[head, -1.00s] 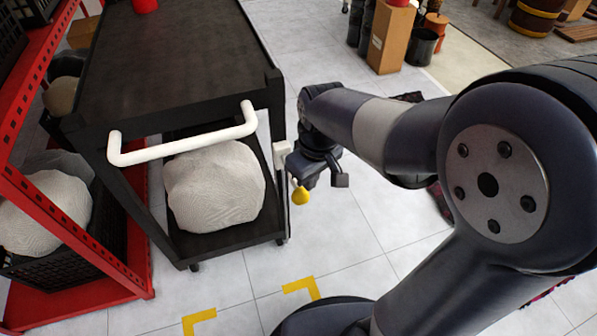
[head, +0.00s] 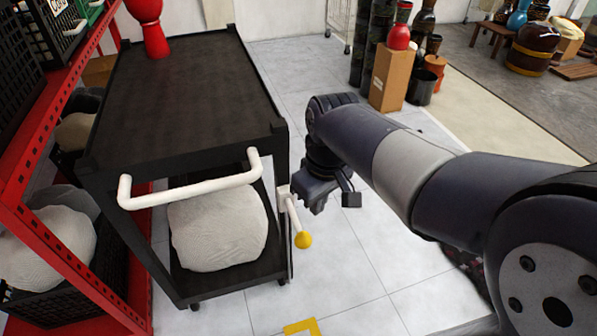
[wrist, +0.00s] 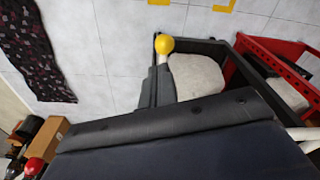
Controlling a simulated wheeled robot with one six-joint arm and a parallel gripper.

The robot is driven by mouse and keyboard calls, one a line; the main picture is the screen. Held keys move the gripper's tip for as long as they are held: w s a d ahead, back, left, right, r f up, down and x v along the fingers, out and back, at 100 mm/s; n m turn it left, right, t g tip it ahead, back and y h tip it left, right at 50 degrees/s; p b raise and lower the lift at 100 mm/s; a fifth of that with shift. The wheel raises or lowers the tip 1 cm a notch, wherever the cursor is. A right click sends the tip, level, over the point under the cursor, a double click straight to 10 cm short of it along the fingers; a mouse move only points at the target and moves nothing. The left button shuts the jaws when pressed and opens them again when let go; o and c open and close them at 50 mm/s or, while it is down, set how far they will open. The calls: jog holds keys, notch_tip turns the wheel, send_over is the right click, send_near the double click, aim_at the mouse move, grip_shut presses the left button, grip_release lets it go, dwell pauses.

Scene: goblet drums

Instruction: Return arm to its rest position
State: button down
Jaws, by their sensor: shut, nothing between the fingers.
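My arm reaches in from the right of the head view, over the floor to the right of the black cart (head: 180,90). My gripper (head: 316,208) hangs at the end of it, pointing down, shut and empty. It is close to the cart's front right corner, just right of a white lever with a yellow knob (head: 303,240). The gripper appears apart from the lever, though the gap in depth is hard to judge. The yellow knob also shows in the wrist view (wrist: 164,44), where my dark wrist housing covers much of the lower picture.
The cart has a white handle (head: 190,192), a red goblet drum (head: 152,35) on top and a pale wrapped bundle (head: 217,222) below. A red rack (head: 60,215) stands left. A cardboard box (head: 390,78) stands behind my arm. Floor between cart and box is clear.

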jog(key=b, duration=0.3)
send_over(309, 241)
notch_tip(309, 241, down, 10)
jog(key=shift+s+d+f, duration=0.2)
jog(key=shift+f, duration=0.1)
